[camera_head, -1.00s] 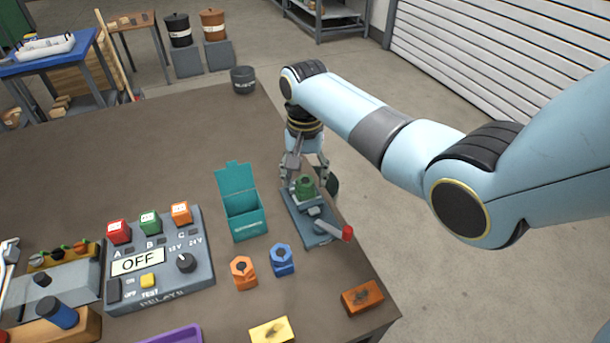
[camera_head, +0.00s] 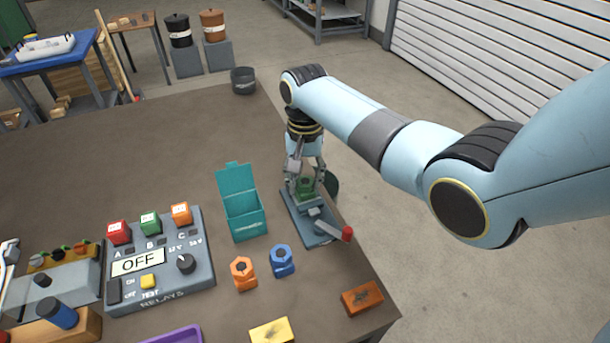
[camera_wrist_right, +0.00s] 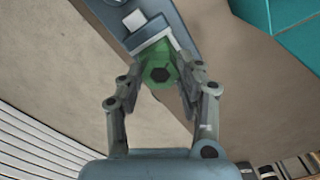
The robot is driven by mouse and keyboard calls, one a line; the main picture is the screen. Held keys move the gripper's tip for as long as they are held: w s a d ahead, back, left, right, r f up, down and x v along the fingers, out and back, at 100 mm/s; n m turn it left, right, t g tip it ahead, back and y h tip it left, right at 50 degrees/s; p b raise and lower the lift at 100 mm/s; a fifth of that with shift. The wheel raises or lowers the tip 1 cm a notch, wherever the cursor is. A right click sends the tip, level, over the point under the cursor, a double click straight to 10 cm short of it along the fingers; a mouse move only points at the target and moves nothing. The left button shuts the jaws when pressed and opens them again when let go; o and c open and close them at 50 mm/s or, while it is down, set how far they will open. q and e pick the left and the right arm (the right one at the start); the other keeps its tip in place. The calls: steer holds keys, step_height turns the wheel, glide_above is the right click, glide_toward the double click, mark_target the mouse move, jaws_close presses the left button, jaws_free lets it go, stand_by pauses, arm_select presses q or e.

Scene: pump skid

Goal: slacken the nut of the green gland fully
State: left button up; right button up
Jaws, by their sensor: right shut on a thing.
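The green gland (camera_head: 305,187) sits upright in the grey vise-like holder (camera_head: 304,217) near the table's right edge. It also shows in the right wrist view (camera_wrist_right: 160,74), from above, with a dark hexagonal hole at its centre. My right gripper (camera_head: 306,182) points down over the holder, its fingers on either side of the green gland. In the right wrist view the right gripper (camera_wrist_right: 166,82) is shut on the gland's green nut. The fingers partly hide the gland's sides.
The holder has a red-tipped handle (camera_head: 346,233). An orange gland (camera_head: 243,272) and a blue gland (camera_head: 282,260) stand in front. A teal open box (camera_head: 242,212) is to the left, beside a relay panel (camera_head: 160,262). An orange-brown block (camera_head: 362,297) lies near the front right corner.

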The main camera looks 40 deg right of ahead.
steer(key=n+p, duration=0.2)
steer(key=shift+r+n, duration=0.2)
steer(key=shift+n, duration=0.1)
steer(key=n+p, duration=0.1)
steer(key=n, duration=0.1)
steer(key=shift+n+p, duration=0.35)
steer(key=shift+n, duration=0.05)
steer(key=n+p, duration=0.1)
steer(key=n, duration=0.2)
steer(key=shift+f+n+p, duration=0.15)
steer(key=shift+n+p, duration=0.4)
steer(key=shift+n, duration=1.25)
steer(key=o, duration=1.2)
steer(key=shift+c, duration=0.2)
